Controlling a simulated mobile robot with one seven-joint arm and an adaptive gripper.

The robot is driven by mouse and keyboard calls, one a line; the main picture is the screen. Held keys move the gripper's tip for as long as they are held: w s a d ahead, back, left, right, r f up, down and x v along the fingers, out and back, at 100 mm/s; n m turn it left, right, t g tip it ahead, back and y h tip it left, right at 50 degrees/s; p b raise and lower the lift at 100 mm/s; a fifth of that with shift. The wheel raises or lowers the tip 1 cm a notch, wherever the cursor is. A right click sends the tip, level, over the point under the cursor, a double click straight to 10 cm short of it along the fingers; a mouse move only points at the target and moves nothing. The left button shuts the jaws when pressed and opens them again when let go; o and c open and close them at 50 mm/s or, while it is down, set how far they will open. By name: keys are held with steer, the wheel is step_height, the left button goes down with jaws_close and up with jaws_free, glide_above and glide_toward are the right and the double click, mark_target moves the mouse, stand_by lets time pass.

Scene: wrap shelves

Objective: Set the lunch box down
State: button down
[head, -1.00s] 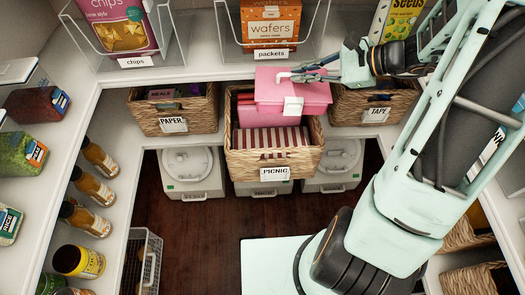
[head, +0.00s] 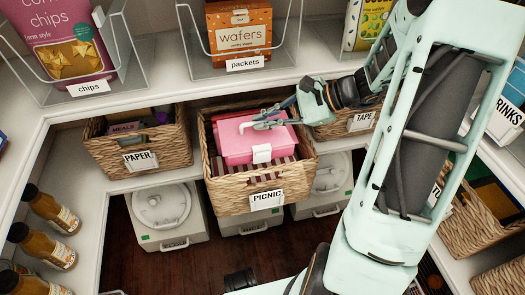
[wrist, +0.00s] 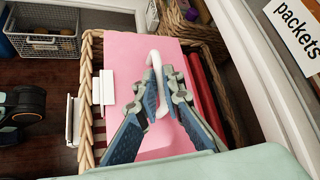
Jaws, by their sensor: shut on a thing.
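The pink lunch box (head: 248,146) has a white latch and a white handle, and sits within the wicker basket labelled PICNIC (head: 237,192). My gripper (head: 262,122) is shut on its white handle from the right. In the wrist view my two fingers (wrist: 158,98) close around the handle above the pink lid (wrist: 125,65). Striped cloth shows in front of and under the box. Whether the box's underside rests on the basket's contents is hidden.
The PAPER basket (head: 165,155) stands left and the TAPE basket (head: 350,127) right. The upper shelf with the wafers box (head: 238,27) is close above and behind. White lidded bins (head: 168,207) stand below.

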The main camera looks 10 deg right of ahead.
mark_target(292, 136)
step_height(292, 136, down, 9)
steer(key=b, duration=0.2)
steer(key=shift+b, duration=0.4)
steer(key=c, duration=2.5)
jaws_free()
steer(key=shift+f, duration=0.15)
steer(key=o, duration=0.4)
steer(key=shift+r, duration=0.3)
steer(key=p+v, duration=0.4)
steer(key=v, duration=0.8)
steer(key=shift+f, duration=0.2)
